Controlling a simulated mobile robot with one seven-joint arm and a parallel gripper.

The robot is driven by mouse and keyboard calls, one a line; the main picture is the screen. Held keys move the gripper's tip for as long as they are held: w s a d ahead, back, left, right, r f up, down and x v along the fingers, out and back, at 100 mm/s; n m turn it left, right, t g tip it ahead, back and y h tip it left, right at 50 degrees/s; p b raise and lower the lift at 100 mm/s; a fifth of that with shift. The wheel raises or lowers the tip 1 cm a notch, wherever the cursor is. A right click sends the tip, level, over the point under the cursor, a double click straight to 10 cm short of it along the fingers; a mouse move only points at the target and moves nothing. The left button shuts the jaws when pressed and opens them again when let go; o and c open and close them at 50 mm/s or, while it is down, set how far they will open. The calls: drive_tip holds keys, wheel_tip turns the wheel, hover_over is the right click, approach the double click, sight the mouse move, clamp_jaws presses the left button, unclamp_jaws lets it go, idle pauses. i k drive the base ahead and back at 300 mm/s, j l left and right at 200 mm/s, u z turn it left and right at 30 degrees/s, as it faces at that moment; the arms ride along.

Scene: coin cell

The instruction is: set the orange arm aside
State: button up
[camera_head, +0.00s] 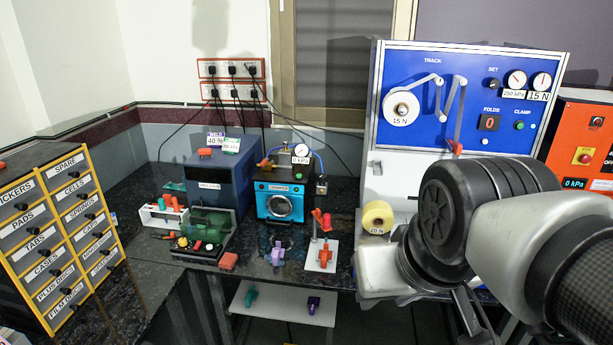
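Several orange-red parts show, and I cannot tell for certain which is the orange arm. One orange-red part (322,220) sits on an upright stand with a white base (313,263), right of the turquoise machine. A small orange piece (323,258) is low on that same base. My own arm fills the right side, with its black round joint in front of the blue-panelled machine. Dark slim parts below that joint may be my gripper (470,310); its fingers are not clear, and I see nothing held.
The turquoise machine (280,201) and dark blue box (221,172) stand on the dark bench. A yellow roll (377,217) is beside my arm. A labelled drawer cabinet (60,230) stands left. A white shelf (285,304) is below.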

sight(317, 213)
drive_tip(key=i+j, duration=0.1)
drive_tip(key=i, duration=0.5)
drive_tip(key=i+z, duration=0.1)
drive_tip(key=i, duration=0.5)
